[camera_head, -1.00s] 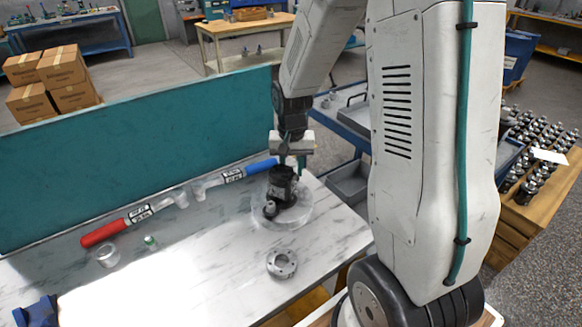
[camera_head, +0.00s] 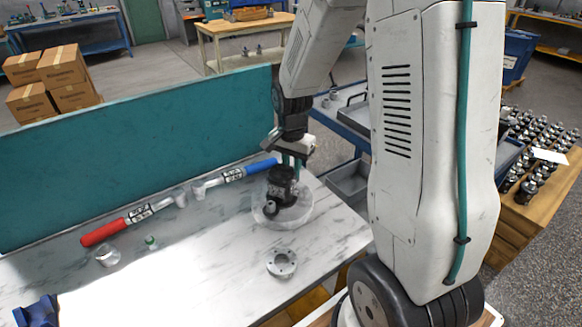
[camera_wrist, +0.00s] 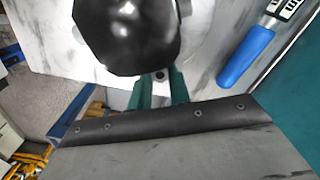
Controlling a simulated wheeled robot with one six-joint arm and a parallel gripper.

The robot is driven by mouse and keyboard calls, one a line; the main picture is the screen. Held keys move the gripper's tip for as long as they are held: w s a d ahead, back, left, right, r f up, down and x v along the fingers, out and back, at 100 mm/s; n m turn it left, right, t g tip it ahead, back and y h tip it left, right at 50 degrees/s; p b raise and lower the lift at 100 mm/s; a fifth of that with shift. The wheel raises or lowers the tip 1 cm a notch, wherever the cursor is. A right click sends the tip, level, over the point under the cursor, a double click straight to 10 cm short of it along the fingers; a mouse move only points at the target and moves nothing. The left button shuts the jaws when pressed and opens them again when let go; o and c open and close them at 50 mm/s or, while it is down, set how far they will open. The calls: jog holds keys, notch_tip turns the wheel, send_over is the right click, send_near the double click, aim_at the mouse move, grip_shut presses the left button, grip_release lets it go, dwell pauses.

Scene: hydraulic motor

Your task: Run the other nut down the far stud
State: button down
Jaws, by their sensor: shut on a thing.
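The black hydraulic motor (camera_head: 279,188) stands on a pale round base (camera_head: 300,214) at the right part of the bench; its dark body (camera_wrist: 125,35) also fills the top of the wrist view. My gripper (camera_head: 291,168) is right above the motor's far side, pointing down. In the wrist view its teal fingers (camera_wrist: 160,84) are shut beside the motor body, with a small dark round nut (camera_wrist: 161,76) between their tips. The far stud is hidden by the fingers and motor, so I cannot tell how far down the nut sits.
A blue-handled wrench (camera_head: 250,170) lies behind the motor, and a red-handled wrench (camera_head: 105,234) lies further left. A grey flange ring (camera_head: 282,263) lies in front. A clear cup (camera_head: 108,256) and small green item (camera_head: 151,241) are at left. A teal panel (camera_head: 140,155) borders the bench's back.

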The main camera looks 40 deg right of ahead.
jog(key=m, duration=0.4)
jog(key=shift+m, duration=0.3)
jog(key=c, duration=1.5)
grip_release()
jog(key=n, duration=1)
